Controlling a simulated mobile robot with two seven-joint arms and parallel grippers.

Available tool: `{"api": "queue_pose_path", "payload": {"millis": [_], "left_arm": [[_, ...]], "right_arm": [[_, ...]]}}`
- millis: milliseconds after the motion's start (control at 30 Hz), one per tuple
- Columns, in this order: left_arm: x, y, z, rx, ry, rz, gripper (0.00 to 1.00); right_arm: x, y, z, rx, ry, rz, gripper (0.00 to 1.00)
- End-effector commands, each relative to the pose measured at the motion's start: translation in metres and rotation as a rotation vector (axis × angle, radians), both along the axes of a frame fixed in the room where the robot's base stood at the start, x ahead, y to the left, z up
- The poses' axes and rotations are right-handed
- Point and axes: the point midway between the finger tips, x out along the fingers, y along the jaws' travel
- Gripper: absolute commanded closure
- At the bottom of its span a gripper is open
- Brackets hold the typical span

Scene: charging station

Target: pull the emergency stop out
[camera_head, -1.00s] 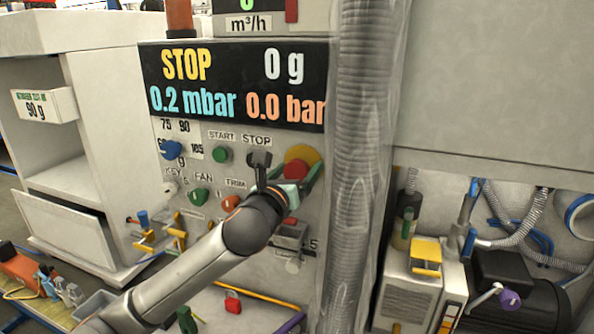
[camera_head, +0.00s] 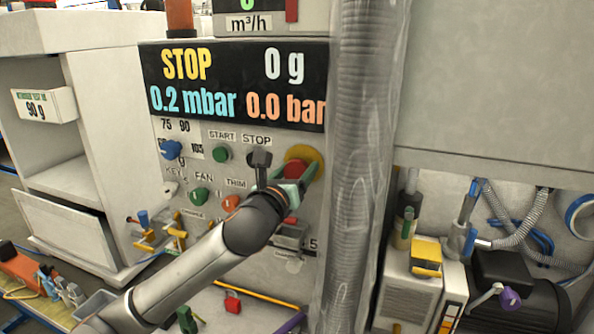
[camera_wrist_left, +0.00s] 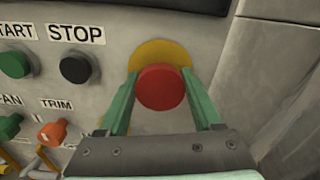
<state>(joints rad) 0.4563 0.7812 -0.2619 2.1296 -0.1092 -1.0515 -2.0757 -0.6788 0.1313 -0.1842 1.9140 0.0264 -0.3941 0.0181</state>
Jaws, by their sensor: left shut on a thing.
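The emergency stop is a red mushroom button (camera_wrist_left: 161,87) on a yellow round plate (camera_wrist_left: 160,54), right of the STOP label on the control panel. In the head view the red button (camera_head: 296,169) is partly hidden by my left gripper (camera_head: 297,186), whose green fingers reach up to it. In the left wrist view the two green fingers of my left gripper (camera_wrist_left: 165,98) stand on either side of the red button, shut on it. My right gripper is in neither view.
A black STOP button (camera_wrist_left: 76,68) and an orange TRIM knob (camera_wrist_left: 54,132) sit left of the emergency stop. A ribbed transparent hose (camera_head: 358,150) runs vertically close on its right. The display (camera_head: 235,85) is above.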

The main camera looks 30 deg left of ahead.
Motion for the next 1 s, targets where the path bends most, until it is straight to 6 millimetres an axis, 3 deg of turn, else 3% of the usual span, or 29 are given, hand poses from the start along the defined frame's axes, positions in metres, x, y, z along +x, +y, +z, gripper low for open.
{"api": "queue_pose_path", "payload": {"millis": [367, 633, 667, 900, 1000], "left_arm": [[-0.014, -0.003, 0.002, 0.004, 0.003, 0.001, 1.00], [-0.016, -0.004, -0.001, 0.000, 0.002, -0.001, 1.00], [-0.016, -0.004, -0.001, 0.000, 0.002, -0.001, 0.32], [-0.016, -0.004, -0.001, 0.000, 0.001, -0.001, 0.05], [-0.016, -0.004, 0.000, 0.000, 0.001, -0.001, 0.04]], "right_arm": [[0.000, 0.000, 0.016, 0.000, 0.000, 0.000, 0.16], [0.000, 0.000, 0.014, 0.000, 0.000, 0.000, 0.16], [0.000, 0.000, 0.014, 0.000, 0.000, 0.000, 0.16], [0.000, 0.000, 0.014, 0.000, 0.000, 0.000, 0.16], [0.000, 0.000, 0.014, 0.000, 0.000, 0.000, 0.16]]}}
